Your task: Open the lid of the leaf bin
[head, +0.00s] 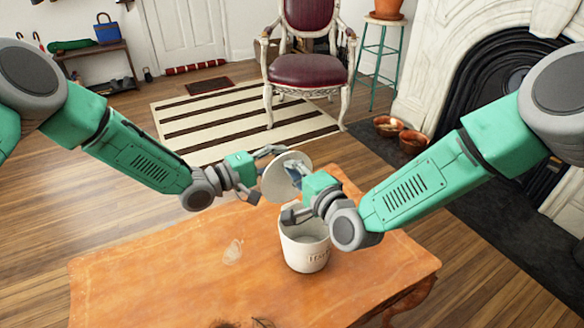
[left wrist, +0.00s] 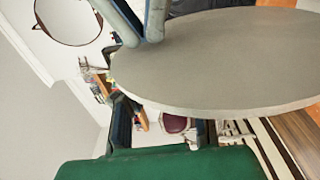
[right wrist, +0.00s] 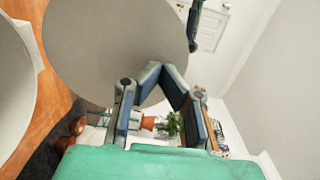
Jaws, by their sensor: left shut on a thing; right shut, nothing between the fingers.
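The leaf bin (head: 304,252) is a white canister with lettering on its front, standing upright on the wooden table. Its top is uncovered. The round, pale lid (head: 278,184) is off the bin, tilted steeply above it. My left gripper (head: 272,153) is shut on the lid's upper edge. The lid also fills much of the left wrist view (left wrist: 225,60) and the upper left of the right wrist view (right wrist: 95,45). My right gripper (head: 294,176) is shut and empty, close beside the lid and above the bin. Whether its fingertips touch the lid is unclear.
The orange-brown table (head: 170,278) has free room left and right of the bin. A red chair (head: 308,68) stands beyond it on a striped rug (head: 225,120). A stone fireplace (head: 445,60) is at the right.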

